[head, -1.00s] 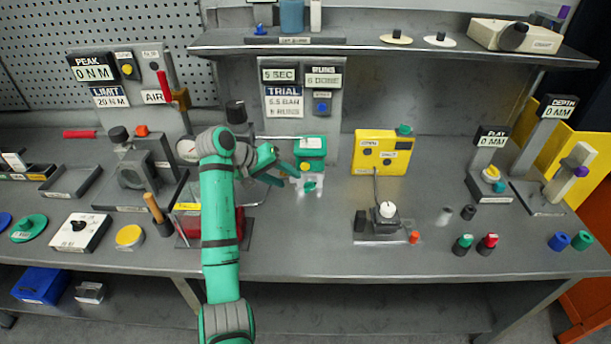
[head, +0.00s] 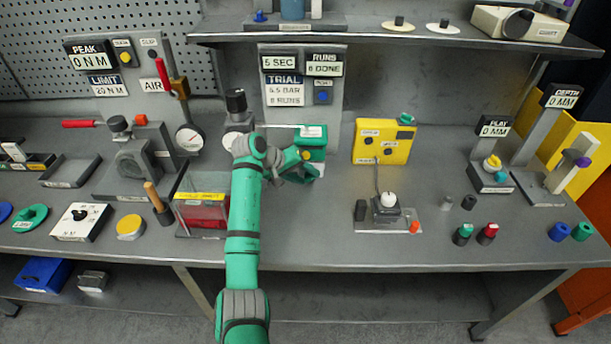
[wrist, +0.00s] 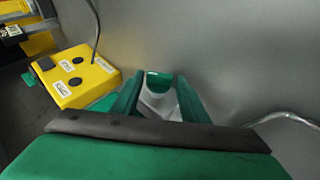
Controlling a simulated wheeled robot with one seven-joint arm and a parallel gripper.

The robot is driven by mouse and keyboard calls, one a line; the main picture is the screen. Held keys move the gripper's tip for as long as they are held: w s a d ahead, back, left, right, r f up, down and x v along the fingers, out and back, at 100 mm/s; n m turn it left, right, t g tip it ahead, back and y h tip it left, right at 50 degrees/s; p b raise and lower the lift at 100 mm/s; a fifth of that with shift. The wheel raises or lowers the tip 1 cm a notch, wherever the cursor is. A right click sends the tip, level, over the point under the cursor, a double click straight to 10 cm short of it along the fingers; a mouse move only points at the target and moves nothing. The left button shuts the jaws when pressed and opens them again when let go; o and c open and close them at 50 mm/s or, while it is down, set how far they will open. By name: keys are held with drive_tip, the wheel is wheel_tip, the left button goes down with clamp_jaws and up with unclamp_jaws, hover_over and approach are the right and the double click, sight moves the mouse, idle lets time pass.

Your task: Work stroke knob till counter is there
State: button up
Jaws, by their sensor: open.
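My gripper (head: 304,174) is open, low in front of the green box (head: 312,136) at the centre of the bench. In the wrist view, my two green fingers (wrist: 158,92) stand apart, with a small green-topped pale part (wrist: 158,80) between or just beyond them; I cannot tell if they touch it. A yellow round part (head: 305,154) shows at the green box, beside my gripper. The runs counter (head: 324,64) on the upright panel appears to read 6 DONE. No stroke label is readable, so I cannot tell which knob it names.
A yellow box (head: 384,142) stands right of my gripper; it also shows in the wrist view (wrist: 80,78). A red-fronted clear box (head: 203,212) is left of my arm. A black-knobbed post (head: 236,102) and gauge (head: 189,138) stand behind.

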drive_tip(key=c, duration=0.8)
drive_tip(key=shift+d, duration=0.1)
drive_tip(key=shift+y, duration=0.3)
drive_tip(key=y, duration=0.1)
drive_tip(key=m+y, duration=0.1)
drive_tip(key=y, duration=0.1)
drive_tip(key=shift+d+r, duration=0.2)
drive_tip(key=shift+d, duration=0.2)
drive_tip(key=shift+d+r+m+y, duration=0.1)
drive_tip(key=shift+d+m+y, duration=0.05)
drive_tip(key=shift+y, duration=0.75)
drive_tip(key=shift+d+m+y, duration=0.1)
drive_tip(key=shift+m+y, duration=0.05)
drive_tip(key=shift+y, duration=0.75)
drive_tip(key=shift+o, duration=0.2)
drive_tip(key=o, duration=0.8)
drive_tip(key=shift+c, duration=0.2)
